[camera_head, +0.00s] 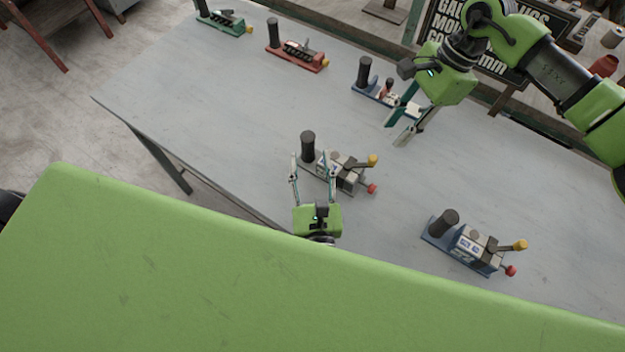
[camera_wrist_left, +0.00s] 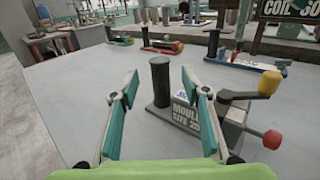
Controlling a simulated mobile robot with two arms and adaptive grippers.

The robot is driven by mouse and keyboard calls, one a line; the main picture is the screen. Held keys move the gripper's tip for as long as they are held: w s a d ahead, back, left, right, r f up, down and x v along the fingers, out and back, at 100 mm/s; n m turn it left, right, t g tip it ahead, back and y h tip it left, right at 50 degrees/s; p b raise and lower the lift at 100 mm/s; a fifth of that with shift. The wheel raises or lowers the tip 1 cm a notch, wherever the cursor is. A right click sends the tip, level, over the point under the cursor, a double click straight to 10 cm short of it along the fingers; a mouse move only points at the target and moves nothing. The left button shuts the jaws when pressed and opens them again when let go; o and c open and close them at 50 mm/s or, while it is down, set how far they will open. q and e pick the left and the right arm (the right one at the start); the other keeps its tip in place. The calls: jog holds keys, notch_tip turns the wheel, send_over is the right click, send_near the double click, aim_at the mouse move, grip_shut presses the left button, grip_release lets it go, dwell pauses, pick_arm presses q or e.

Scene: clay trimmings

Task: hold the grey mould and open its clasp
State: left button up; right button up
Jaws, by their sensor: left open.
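The grey mould (camera_head: 343,171) sits on the table in the middle of the head view, with a black upright post (camera_head: 308,146) on its left end. It has a yellow-knobbed lever (camera_head: 371,161) and a red knob (camera_head: 371,188) on its right. My left gripper (camera_head: 312,160) is open at the mould's near left side. In the left wrist view, the post (camera_wrist_left: 161,82) appears between the fingertips (camera_wrist_left: 161,75), and the right finger hides part of the mould body (camera_wrist_left: 187,115). I cannot tell whether it touches. My right gripper (camera_head: 397,132) looks open and empty, above the table beyond the mould.
A blue-based mould (camera_head: 466,246) stands to the right on the same table. A green one (camera_head: 224,22), a red one (camera_head: 298,54) and another blue one (camera_head: 385,92) line the far edge; the right gripper partly covers that blue one. The table's left part is clear.

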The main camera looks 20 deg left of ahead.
aim_at(308, 143)
pick_arm(q)
jog(key=x, duration=0.7)
jog(key=shift+w+a, duration=0.1)
jog(key=shift+w, duration=0.05)
jog(key=shift+c, duration=0.2)
grip_shut()
pick_arm(e)
jog(key=shift+o, duration=0.5)
jog(key=s+a+r+m+t+h, duration=0.2)
jog(key=a+m+h, duration=0.1)
jog(key=m, duration=0.3)
jog(key=f, duration=1.1)
jog(key=shift+s+a+f, duration=0.1)
jog(key=shift+s+f, duration=0.1)
jog(key=shift+f, duration=0.05)
